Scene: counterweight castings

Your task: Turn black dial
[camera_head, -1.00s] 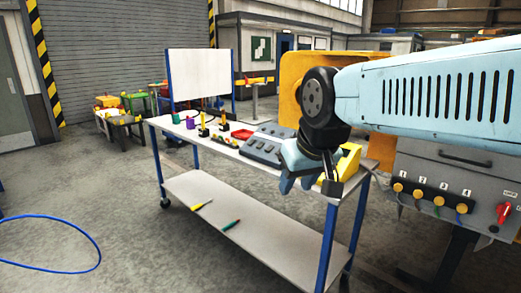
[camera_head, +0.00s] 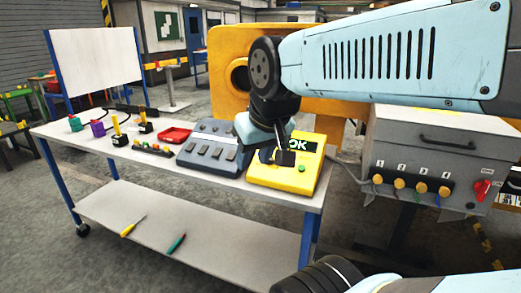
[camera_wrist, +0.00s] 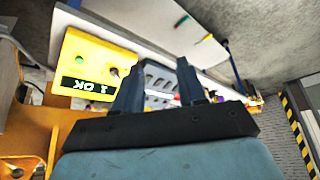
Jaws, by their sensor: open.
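A yellow box (camera_head: 290,178) with a display reading "OK" (camera_head: 303,144) and a green button (camera_head: 301,168) sits at the right end of the bench. My gripper (camera_head: 276,156) is in front of part of its face in the head view. In the wrist view the yellow box (camera_wrist: 92,65) is left of my gripper (camera_wrist: 160,65), whose two fingers are apart with nothing between them. A small dark round knob (camera_wrist: 114,72) shows on the box, probably the black dial. It is apart from the left finger in that picture. In the head view I cannot make out the dial.
A grey panel with several pedal-like switches (camera_head: 210,150) stands left of the yellow box. A red tray (camera_head: 175,135) and small coloured items lie farther left. An orange casting (camera_head: 222,68) stands behind. A grey control cabinet (camera_head: 425,150) is to the right. The lower shelf (camera_head: 215,235) is mostly clear.

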